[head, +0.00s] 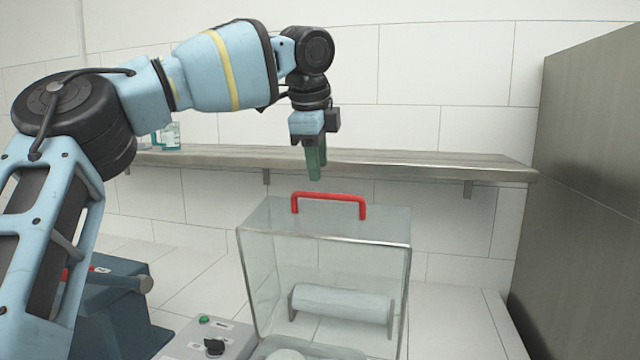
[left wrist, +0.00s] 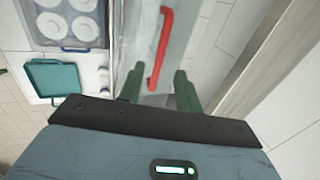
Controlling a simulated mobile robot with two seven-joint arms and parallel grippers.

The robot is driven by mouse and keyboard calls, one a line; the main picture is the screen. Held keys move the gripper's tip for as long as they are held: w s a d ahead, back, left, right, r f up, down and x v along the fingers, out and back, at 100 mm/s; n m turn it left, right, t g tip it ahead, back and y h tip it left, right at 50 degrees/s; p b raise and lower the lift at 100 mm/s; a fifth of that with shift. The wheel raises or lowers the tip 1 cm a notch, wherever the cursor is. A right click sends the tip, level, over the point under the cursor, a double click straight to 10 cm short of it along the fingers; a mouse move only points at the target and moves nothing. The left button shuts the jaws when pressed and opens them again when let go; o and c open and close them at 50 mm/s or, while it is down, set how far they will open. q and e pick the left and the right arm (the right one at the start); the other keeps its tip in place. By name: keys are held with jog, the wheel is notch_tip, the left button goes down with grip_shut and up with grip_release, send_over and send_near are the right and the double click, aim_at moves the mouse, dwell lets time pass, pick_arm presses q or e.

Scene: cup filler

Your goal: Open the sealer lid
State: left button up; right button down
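The sealer's clear lid (head: 325,240) is a see-through box cover with a red handle (head: 329,198) on top. A white film roll (head: 340,303) shows inside it. My left gripper (head: 316,172) points down above the handle, apart from it in the head view. In the left wrist view, its two green fingers (left wrist: 159,84) are spread and empty. The red handle (left wrist: 161,48) lies beyond the fingertips, roughly in line with the gap between them. My right gripper is not in view.
A metal shelf (head: 400,164) runs along the wall behind the gripper, with a bottle (head: 172,135) on it. A control box (head: 212,340) with a knob and a blue machine (head: 110,310) stand left of the lid. A grey panel (head: 580,190) stands at right.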

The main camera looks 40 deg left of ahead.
pick_arm(q)
send_over(320, 219)
jog(key=shift+f, duration=2.5)
jog(key=shift+c, duration=0.2)
grip_shut()
